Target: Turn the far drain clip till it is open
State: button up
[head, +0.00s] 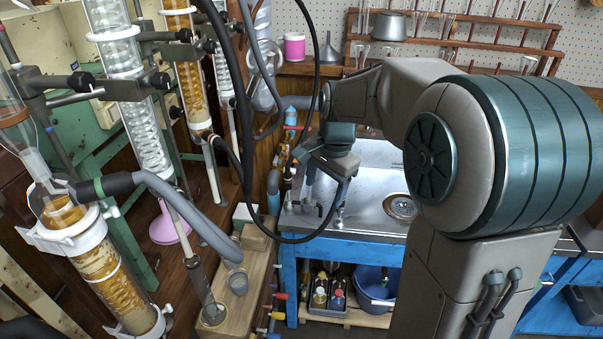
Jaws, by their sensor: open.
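My gripper (318,186) hangs from my arm in the middle of the head view, fingers down, by the left end of the metal sink top. It is open, and nothing shows between its fingers. It is beside an upright row of small coloured taps and pipe fittings (291,127). More small red, yellow and blue fittings (275,310) show lower down, along the edge of the wooden bench. I cannot pick out the far drain clip for certain; it is small or hidden behind my gripper and the dark hoses. Its setting cannot be read.
Glass columns (130,95) on clamps and a brown-filled column (115,270) crowd the left. Dark hoses (245,110) loop close to my gripper. The sink top (375,215) stands on a blue frame, with a blue basin (377,287) below. A glassware rack (470,35) is behind.

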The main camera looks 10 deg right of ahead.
jog(key=w+d+f+m+y, duration=0.2)
jog(key=w+d+m, duration=0.1)
jog(key=w+m, duration=0.3)
jog(key=w+d+f+m+y, duration=0.15)
jog(key=w+m, duration=0.25)
jog(key=w, duration=0.5)
send_near(309, 194)
jog(key=shift+m, duration=0.4)
jog(key=b+x, duration=0.1)
jog(key=x, duration=0.7)
jog(key=shift+s, duration=0.1)
jog(key=c, duration=1)
